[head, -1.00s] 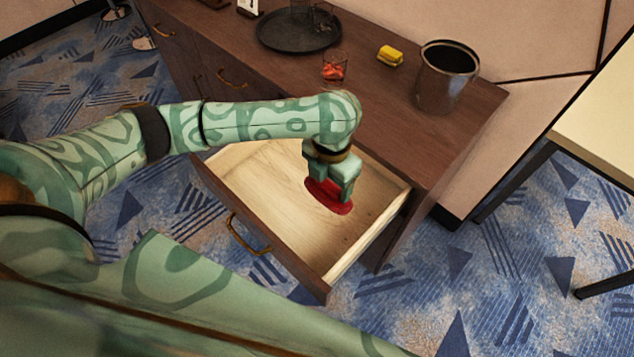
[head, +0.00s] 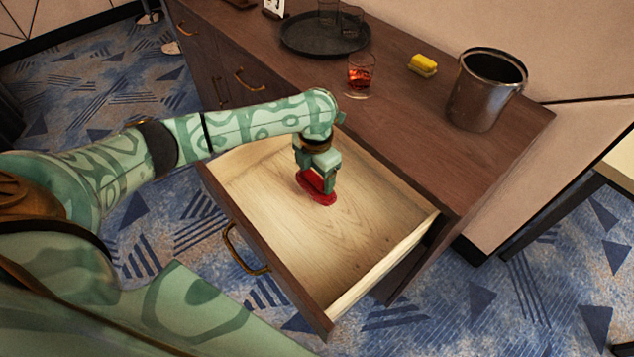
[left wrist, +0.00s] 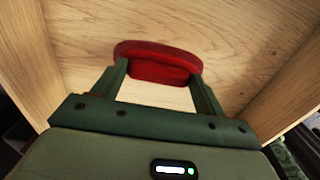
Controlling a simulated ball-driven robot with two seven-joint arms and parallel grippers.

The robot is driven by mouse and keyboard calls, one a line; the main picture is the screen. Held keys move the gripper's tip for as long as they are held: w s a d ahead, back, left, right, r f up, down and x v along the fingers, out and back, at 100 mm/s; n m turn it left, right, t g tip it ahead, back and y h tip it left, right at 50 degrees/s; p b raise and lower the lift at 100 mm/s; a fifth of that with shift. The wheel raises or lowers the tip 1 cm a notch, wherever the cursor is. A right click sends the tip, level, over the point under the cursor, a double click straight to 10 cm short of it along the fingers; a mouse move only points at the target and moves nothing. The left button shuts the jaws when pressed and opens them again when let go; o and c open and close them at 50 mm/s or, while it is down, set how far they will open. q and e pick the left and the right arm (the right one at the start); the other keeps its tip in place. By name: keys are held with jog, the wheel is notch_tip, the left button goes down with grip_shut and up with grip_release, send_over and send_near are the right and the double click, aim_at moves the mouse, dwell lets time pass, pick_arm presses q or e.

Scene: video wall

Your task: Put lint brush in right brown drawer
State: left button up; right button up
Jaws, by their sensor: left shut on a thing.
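The lint brush (head: 320,194) is red and rounded. My left gripper (head: 317,183) is shut on it and holds it inside the open right brown drawer (head: 359,301). In the left wrist view the red brush (left wrist: 158,62) sits between the two fingertips, above the pale wooden drawer bottom. I cannot tell whether the brush touches the bottom. The drawer is pulled out, with a brass handle on its front, and is otherwise empty. My right gripper is not in view.
On the brown cabinet top (head: 420,130) stand a dark round tray (head: 300,42) with glasses, a glass with red drink (head: 360,76), a yellow sponge (head: 423,65) and a metal bin (head: 485,90). Patterned carpet lies around the drawer.

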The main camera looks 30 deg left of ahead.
aim_at(315, 176)
pick_arm(q)
notch_tip(315, 176, down, 4)
jog(key=shift+w+a+r+b, duration=0.1)
jog(key=shift+w+b, duration=0.05)
jog(key=shift+b, duration=0.5)
jog(key=shift+r, duration=0.2)
jog(key=shift+f, duration=0.1)
jog(key=o, duration=0.6)
jog(key=shift+f, duration=0.1)
jog(key=o, duration=0.4)
notch_tip(315, 176, up, 12)
jog(key=p, duration=0.5)
jog(key=shift+r, duration=0.2)
